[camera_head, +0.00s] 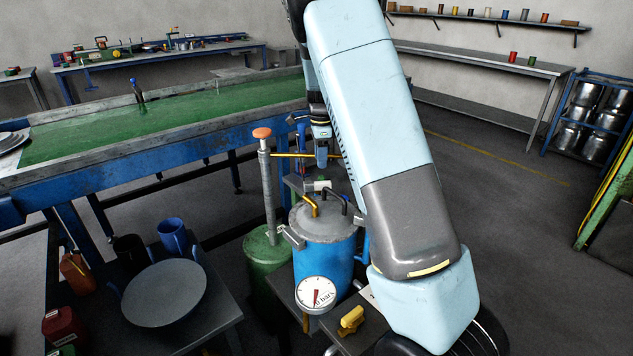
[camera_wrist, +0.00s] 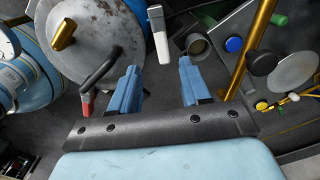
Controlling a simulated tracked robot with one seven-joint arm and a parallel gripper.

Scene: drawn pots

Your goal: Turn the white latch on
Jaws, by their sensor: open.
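The white latch (camera_wrist: 158,38) shows in the wrist view as a pale lever with a darker upper end, beside the grey lid (camera_wrist: 78,62) of a pot. My gripper (camera_wrist: 158,72) is open and empty, its two blue fingers apart, with the latch's lower end just ahead of the gap between them. I cannot tell whether they touch. In the head view my gripper (camera_head: 319,171) hangs above the back of the blue pot (camera_head: 312,262), close to a small white piece (camera_head: 322,185) that seems to be the latch. My arm partly hides this area.
A black bent handle (camera_wrist: 98,72) lies left of my fingers, near a red-tipped piece (camera_wrist: 87,105). A brass bar (camera_wrist: 259,38) rises on the right. A pressure gauge (camera_head: 316,294) fronts the pot, and a green cylinder (camera_head: 266,257) stands left of it.

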